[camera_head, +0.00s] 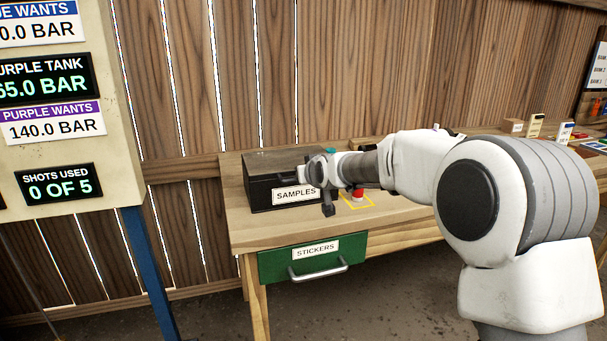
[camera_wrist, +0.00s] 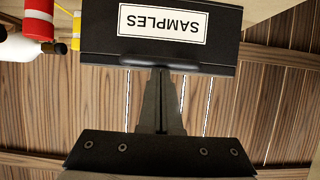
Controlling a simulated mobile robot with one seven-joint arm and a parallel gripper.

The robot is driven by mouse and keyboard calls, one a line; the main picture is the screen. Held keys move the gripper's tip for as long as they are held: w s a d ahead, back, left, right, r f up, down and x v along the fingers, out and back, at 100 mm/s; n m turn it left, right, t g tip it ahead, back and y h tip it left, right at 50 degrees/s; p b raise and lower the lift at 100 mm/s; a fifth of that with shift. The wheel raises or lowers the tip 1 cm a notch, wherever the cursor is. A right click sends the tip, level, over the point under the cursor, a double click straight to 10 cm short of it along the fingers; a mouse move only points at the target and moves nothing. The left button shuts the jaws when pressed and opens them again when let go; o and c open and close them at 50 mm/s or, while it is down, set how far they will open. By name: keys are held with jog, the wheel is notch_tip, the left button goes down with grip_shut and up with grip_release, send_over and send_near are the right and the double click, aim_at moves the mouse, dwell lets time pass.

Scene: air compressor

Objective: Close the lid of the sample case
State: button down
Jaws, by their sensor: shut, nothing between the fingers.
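The sample case (camera_head: 262,192) is a black box with a white SAMPLES label, standing at the left end of the wooden bench. Its dark top (camera_head: 285,160) looks flat, with no raised lid standing above it; my arm hides its right side. In the wrist view the case (camera_wrist: 222,40) appears upside down, with a rounded lip (camera_wrist: 165,63) along its edge. My gripper (camera_wrist: 161,72) is shut and empty. Its fingertips are at or very near this lip, in front of the case; I cannot tell whether they touch.
A red and white object (camera_head: 358,194) stands on a yellow-outlined square right of the case. A green STICKERS drawer (camera_head: 312,257) is shut below the bench top. A plank wall (camera_head: 290,70) is behind. Small boxes (camera_head: 535,125) stand farther right. A sign board (camera_head: 60,150) is at left.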

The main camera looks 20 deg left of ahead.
jog(key=f, duration=0.3)
jog(key=shift+s+d+g, duration=0.2)
jog(key=shift+g, duration=0.1)
notch_tip(320, 180, up, 7)
jog(key=p, duration=0.3)
jog(key=s+d+f, duration=0.5)
jog(key=s, duration=0.2)
jog(key=s+d+r+m+g+h, duration=0.1)
jog(key=s+d+r+m+h, duration=0.15)
jog(key=s+d, duration=0.6)
jog(key=s+d+r+m+h, duration=0.1)
jog(key=s+d+r+h, duration=0.35)
jog(key=d, duration=0.75)
jog(key=s+d+f+m+g, duration=0.2)
jog(key=s+d, duration=0.3)
jog(key=s, duration=0.6)
jog(key=s+d+f+m+g, duration=0.1)
jog(key=s+d+f, duration=0.2)
jog(key=s+d, duration=0.5)
notch_tip(320, 180, up, 22)
jog(key=s+a+p, duration=0.2)
jog(key=p, duration=2)
jog(key=shift+a+g, duration=0.25)
jog(key=shift+g, duration=0.05)
jog(key=shift+s+r, duration=0.1)
